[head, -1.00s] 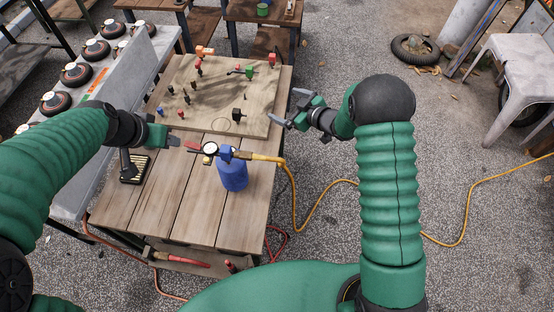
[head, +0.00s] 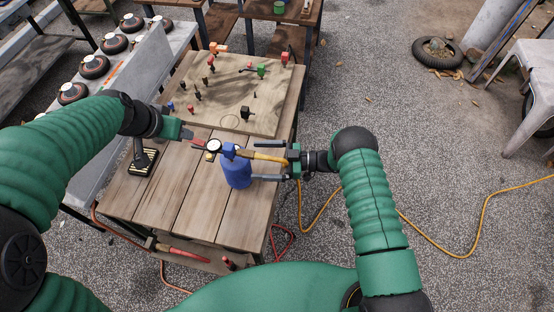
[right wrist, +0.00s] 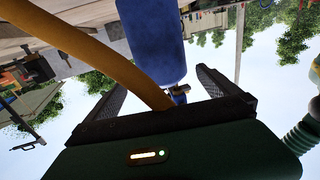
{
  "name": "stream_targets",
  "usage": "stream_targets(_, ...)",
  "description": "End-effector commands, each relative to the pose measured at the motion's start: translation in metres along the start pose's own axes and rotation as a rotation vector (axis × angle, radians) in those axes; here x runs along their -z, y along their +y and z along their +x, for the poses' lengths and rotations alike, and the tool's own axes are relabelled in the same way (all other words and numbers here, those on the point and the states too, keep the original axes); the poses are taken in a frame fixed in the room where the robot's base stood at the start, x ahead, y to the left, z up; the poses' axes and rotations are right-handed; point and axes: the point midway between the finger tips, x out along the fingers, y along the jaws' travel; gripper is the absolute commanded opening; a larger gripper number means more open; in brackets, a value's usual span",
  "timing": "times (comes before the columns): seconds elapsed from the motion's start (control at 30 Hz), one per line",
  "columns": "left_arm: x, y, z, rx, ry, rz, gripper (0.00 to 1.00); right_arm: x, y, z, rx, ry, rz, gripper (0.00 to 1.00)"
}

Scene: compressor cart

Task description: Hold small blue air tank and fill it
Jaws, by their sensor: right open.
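The small blue air tank (head: 237,174) stands upright on the wooden table, with a round gauge (head: 213,146) and a yellow hose (head: 262,156) at its top. My right gripper (head: 255,161) is open at the tank's right side, one finger above the hose and one below. In the right wrist view the tank (right wrist: 155,40) shows upside down beyond the open fingers (right wrist: 160,82), and the hose (right wrist: 100,50) crosses in front. I cannot tell whether a finger touches the tank. My left gripper (head: 194,139) is beside the gauge; its fingertips are too small to read.
A pegboard (head: 230,95) with small coloured fittings lies at the table's back. A black stand (head: 142,160) is at the left. The wooden table (head: 195,200) is clear in front of the tank.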

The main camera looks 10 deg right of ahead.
Motion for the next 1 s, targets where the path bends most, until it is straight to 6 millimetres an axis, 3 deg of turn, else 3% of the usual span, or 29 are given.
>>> stream_targets(0.1, -0.002, -0.003, -0.001, -0.001, 0.001, -0.004, 0.36, 0.001, -0.002, 0.032, 0.004, 0.000, -0.001, 1.00)
stream_targets(0.3, -0.003, -0.006, -0.001, -0.003, 0.002, -0.005, 0.36, 0.001, -0.002, 0.069, 0.004, -0.004, -0.004, 1.00)
stream_targets(0.67, 0.000, 0.000, 0.000, 0.001, 0.000, -0.002, 0.36, 0.001, 0.000, 0.074, 0.000, 0.001, 0.000, 1.00)
stream_targets(1.0, -0.002, -0.004, -0.001, -0.002, 0.001, -0.003, 0.36, 0.001, -0.001, 0.077, -0.001, -0.003, -0.002, 0.58)
